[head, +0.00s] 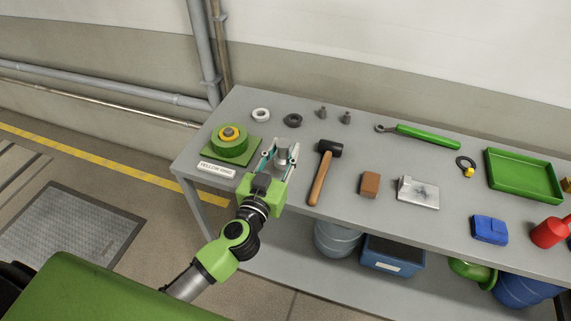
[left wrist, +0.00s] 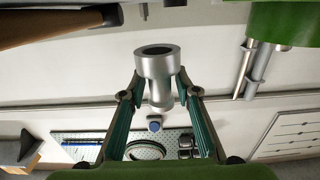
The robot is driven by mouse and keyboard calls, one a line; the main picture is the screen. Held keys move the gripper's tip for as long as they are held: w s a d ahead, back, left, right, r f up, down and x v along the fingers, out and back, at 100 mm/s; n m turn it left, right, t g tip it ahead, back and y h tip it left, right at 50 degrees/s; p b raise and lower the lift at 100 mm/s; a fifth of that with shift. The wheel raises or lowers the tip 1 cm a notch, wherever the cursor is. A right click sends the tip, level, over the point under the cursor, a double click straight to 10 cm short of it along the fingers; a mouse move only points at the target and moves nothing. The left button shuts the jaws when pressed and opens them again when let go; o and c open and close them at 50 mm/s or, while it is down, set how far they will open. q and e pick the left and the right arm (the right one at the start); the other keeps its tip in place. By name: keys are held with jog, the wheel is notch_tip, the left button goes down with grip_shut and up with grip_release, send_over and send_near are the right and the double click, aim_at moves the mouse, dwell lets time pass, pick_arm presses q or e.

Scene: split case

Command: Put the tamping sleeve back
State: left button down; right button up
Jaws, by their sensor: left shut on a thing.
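My left gripper (head: 279,158) is shut on a silver metal sleeve (head: 282,147), the tamping sleeve, over the front left part of the grey bench. In the left wrist view the sleeve (left wrist: 158,66) stands between the fingertips (left wrist: 160,88), its wide hollow end with a dark bore toward the top of the picture. A narrower neck runs down from it. In the head view the fingers partly hide the sleeve, and I cannot tell whether it touches the bench. My right gripper is in neither view.
A green round fixture with a yellow ring (head: 231,137) stands left of the gripper, behind a label (head: 216,170). A hammer (head: 322,172) lies close on the right. White and dark rings (head: 261,115) (head: 292,120) and two small grey parts (head: 322,112) sit behind. A brown block (head: 370,184) is farther right.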

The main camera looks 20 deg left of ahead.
aim_at(285, 160)
pick_arm(q)
jog(key=shift+w+f, duration=0.5)
jog(key=shift+f, duration=0.1)
jog(key=f+b, duration=0.3)
jog(key=f, duration=0.1)
jog(key=shift+w, duration=0.3)
jog(key=shift+r, duration=0.15)
jog(key=c, duration=1.6)
grip_release()
jog(key=shift+o, duration=0.2)
